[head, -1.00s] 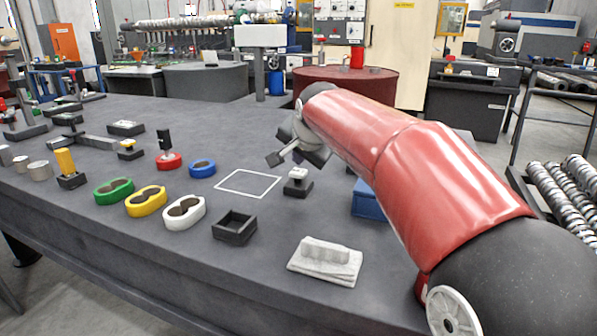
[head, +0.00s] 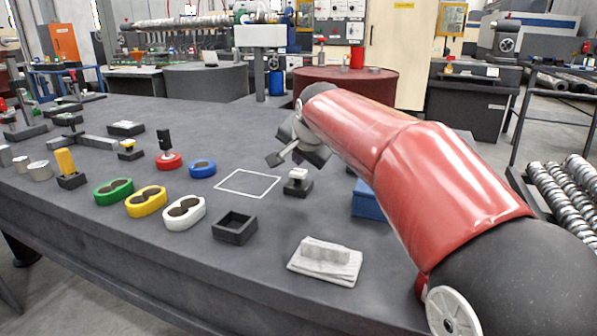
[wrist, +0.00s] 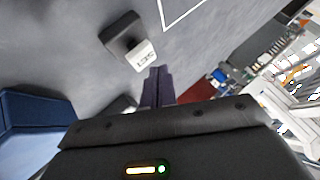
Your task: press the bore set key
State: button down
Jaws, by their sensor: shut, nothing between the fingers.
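The set key (head: 297,185) is a small dark block with a pale top, standing on the grey table just right of a white outlined square. In the wrist view the key (wrist: 143,56) shows the letters SET on its pale face. My gripper's fingers (wrist: 157,80) are together and empty, and their tips appear close beside the key in that view. I cannot tell whether they touch it. In the head view my red arm reaches over the table, and the hand is partly hidden behind it, above the key.
A blue box (head: 365,202) stands right of the key, partly behind my arm. White (head: 184,213), yellow (head: 147,202) and green (head: 114,192) twin-hole pieces stand left. The outlined square (head: 248,184) is empty.

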aim_at(299, 174)
jog(key=shift+f, duration=0.1)
dwell(0.3)
jog(key=shift+f+b, duration=0.35)
jog(key=shift+f+b, duration=0.45)
jog(key=shift+f, duration=0.15)
dwell(0.7)
jog(key=shift+r, duration=0.15)
jog(key=shift+r+p, duration=0.85)
notch_tip(299, 174, up, 5)
jog(key=p, duration=0.4)
jog(key=shift+r, duration=0.1)
jog(key=shift+s, duration=0.1)
dwell(0.4)
